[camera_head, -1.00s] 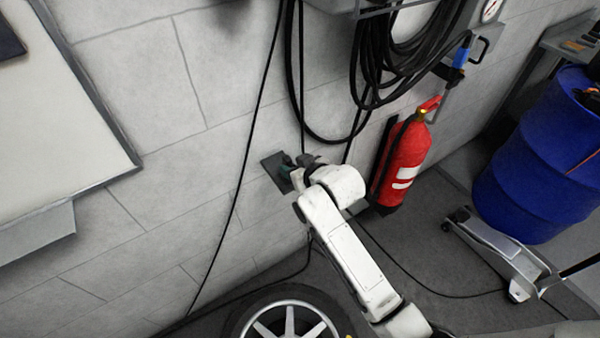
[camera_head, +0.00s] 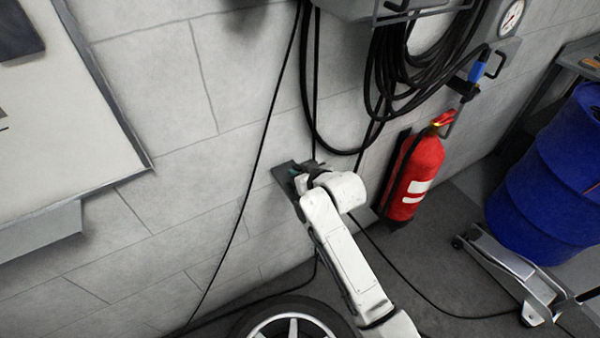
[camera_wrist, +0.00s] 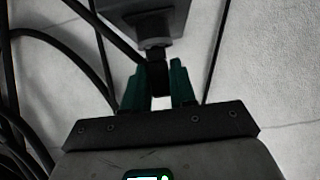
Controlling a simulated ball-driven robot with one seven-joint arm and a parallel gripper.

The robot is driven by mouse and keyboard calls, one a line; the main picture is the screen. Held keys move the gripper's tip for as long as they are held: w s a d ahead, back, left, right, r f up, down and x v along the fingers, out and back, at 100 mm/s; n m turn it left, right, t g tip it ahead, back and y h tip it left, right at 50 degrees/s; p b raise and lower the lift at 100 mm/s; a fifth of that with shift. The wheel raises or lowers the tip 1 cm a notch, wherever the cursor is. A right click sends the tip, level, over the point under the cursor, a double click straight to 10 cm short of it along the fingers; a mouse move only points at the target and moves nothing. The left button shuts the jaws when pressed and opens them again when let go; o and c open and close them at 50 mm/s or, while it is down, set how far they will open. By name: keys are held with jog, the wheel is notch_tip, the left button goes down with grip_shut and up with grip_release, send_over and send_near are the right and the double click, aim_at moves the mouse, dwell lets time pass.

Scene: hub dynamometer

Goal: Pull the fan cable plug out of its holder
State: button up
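The holder is a dark grey block on the wall; its plate (camera_head: 284,178) shows in the head view, partly behind my gripper. In the wrist view the holder (camera_wrist: 150,18) is at the top, with a narrower grey neck below. A black plug (camera_wrist: 157,76) sits against the end of that neck, with no clear gap between them. My gripper (camera_wrist: 158,80) has its green fingers on both sides of the plug, and they appear to touch it. In the head view my gripper (camera_head: 299,177) is small and mostly hidden by my wrist.
Black cables (camera_head: 374,90) hang in coils on the wall above right. A red fire extinguisher (camera_head: 414,178) is mounted right of my arm. A wheel (camera_head: 290,322) lies below on the floor. A blue drum (camera_head: 545,185) and a floor jack (camera_head: 510,270) stand at the right.

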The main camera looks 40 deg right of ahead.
aim_at(300, 169)
grip_shut()
jog(key=shift+r+p, duration=0.7)
jog(key=shift+p, duration=0.05)
dwell(0.5)
jog(key=shift+r+p, duration=1.85)
jog(key=shift+r, duration=0.2)
